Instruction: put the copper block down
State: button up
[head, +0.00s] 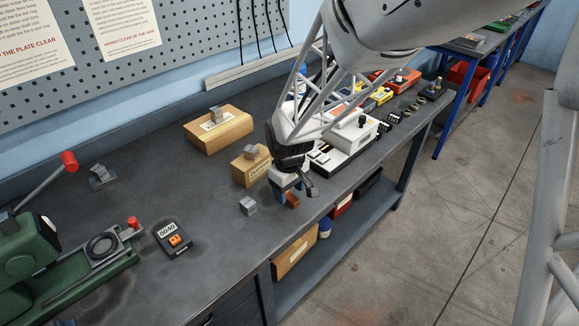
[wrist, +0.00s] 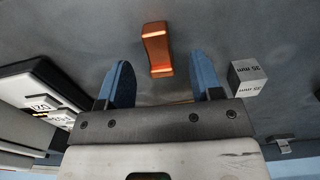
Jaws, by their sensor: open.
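The copper block (head: 292,200) is a small orange-brown piece on the dark bench top, close to the front edge. In the wrist view the copper block (wrist: 157,49) lies on the grey surface, just beyond and between my fingertips. My gripper (head: 288,192) is low over the bench beside the block, with blue fingers. In the wrist view my gripper (wrist: 160,75) is open, with clear space between the fingers. The block appears apart from both fingers there. Part of the block is hidden by a finger in the head view.
A grey metal cube (head: 248,206) marked 35 mm (wrist: 247,76) stands close by on the bench. Wooden blocks (head: 251,171) with grey pieces on top stand behind. A white device (head: 345,138) is to the right. A small meter (head: 173,237) and a green machine (head: 50,255) are left.

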jog(key=shift+f, duration=1.15)
grip_shut()
jog(key=shift+r, duration=0.1)
jog(key=shift+r, duration=0.75)
notch_tip(320, 180, up, 2)
jog(key=shift+r, duration=0.1)
jog(key=s+d, duration=0.2)
jog(key=s, duration=0.5)
jog(key=s+d+r, duration=0.1)
jog(key=s+d, duration=0.2)
jog(key=s, duration=0.5)
jog(key=shift+s+d, duration=0.1)
